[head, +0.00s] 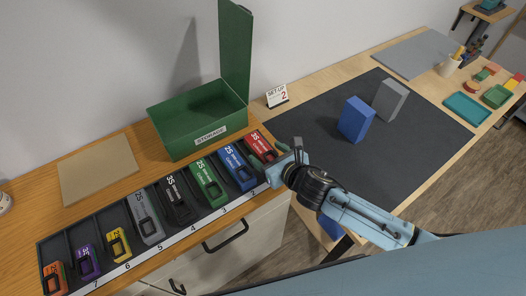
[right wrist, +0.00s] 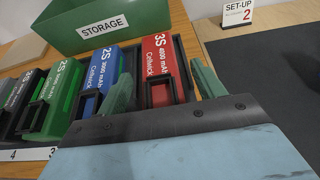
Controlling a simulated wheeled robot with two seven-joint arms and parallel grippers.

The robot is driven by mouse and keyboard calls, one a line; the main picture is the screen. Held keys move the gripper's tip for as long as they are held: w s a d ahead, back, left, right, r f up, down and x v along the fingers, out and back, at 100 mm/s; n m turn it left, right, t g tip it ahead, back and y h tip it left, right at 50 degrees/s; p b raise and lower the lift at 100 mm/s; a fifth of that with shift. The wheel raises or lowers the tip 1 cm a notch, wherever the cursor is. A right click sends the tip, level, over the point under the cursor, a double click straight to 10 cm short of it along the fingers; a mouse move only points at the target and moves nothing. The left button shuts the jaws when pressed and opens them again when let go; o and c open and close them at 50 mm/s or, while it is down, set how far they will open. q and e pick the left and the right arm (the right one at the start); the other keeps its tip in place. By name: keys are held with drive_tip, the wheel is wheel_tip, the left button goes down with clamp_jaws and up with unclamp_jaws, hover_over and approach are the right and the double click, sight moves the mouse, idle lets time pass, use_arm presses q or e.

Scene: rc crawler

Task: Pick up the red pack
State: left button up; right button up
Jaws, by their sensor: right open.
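The red pack (head: 257,141), marked 3S, lies in the rightmost slot of the dark rack in the head view. In the right wrist view the red pack (right wrist: 166,65) shows in the middle, with its black looped handle toward me. My right gripper (head: 268,152) is open at the near end of this pack. In the right wrist view its green fingers (right wrist: 162,70) stand apart, one to each side of the pack, with no clear contact. The finger depth beside the pack is hard to tell. My left gripper is not in view.
A blue pack (head: 237,167) sits in the slot left of the red one, close to my left-hand finger. Several other packs fill the rack (head: 126,208). The open green storage box (head: 165,143) stands behind. A dark mat (head: 325,150) with blue and grey blocks lies right.

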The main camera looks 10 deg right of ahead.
drive_tip(key=shift+x, duration=0.75)
drive_tip(key=c, duration=1.2)
drive_tip(key=shift+c, duration=0.4)
drive_tip(key=shift+r, duration=0.15)
